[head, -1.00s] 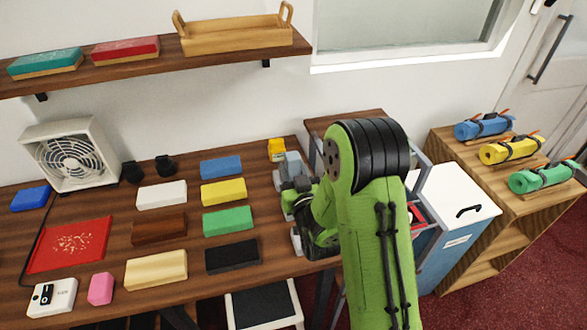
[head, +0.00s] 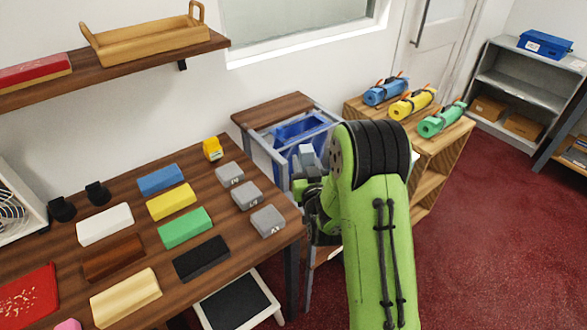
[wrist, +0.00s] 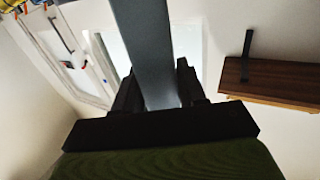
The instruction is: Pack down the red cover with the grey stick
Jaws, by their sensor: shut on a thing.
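My gripper (head: 310,188) is shut on the grey stick, a long flat-sided grey bar. In the wrist view the stick (wrist: 147,50) stands between the dark fingers (wrist: 158,92) and runs out of the top of the picture. In the head view a short grey piece of the stick (head: 307,156) shows above the gripper, in front of an open blue container (head: 298,130) in a grey metal frame. I cannot make out the red cover for certain. A red speckled sheet (head: 27,298) lies at the left of the counter. My green arm hides part of the container's surroundings.
The wooden counter (head: 225,222) holds several coloured blocks and grey numbered weights (head: 247,196). A low wooden shelf unit (head: 432,165) with rolled mats stands right of the container. Open red floor (head: 500,240) lies at the right. A black-topped step (head: 238,302) is below the counter.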

